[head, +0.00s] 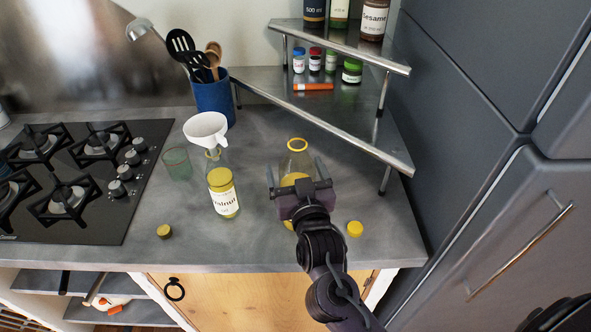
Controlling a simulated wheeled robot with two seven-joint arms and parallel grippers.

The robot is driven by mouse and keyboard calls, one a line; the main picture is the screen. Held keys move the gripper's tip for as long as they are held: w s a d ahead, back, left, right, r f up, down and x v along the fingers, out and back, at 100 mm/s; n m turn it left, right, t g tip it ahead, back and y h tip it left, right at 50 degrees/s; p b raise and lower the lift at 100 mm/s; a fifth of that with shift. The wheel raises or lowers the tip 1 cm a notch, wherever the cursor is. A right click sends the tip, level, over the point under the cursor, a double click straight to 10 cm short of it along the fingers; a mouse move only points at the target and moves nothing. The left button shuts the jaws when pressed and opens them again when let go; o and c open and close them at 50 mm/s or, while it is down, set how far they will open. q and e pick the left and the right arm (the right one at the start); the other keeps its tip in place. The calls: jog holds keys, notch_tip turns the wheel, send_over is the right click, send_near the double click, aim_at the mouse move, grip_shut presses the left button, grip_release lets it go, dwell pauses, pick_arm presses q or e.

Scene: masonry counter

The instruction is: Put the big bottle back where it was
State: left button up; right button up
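A large clear bottle (297,160) with a yellow rim and yellow liquid low inside stands uncapped on the grey counter. My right gripper (296,176) is at its near side, with its fingers spread to either side of the bottle. The fingers look open, and the gripper hides much of the bottle's lower part. A smaller bottle labelled "Walnut" (223,194), with yellow contents, stands to the left. A white funnel (206,128) sits above its neck. My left gripper is not in view.
Loose yellow caps lie on the counter at left (164,231) and right (355,229). A green glass (177,163) and blue utensil holder (213,100) stand left. A metal corner shelf (325,117) holds small jars and, above, more bottles. A gas hob (75,180) is at left.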

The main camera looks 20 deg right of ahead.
jog(key=s+a+p, duration=0.1)
jog(key=s+p, duration=0.2)
jog(key=s, duration=0.9)
jog(key=shift+r+p, duration=0.15)
jog(key=shift+p, duration=0.15)
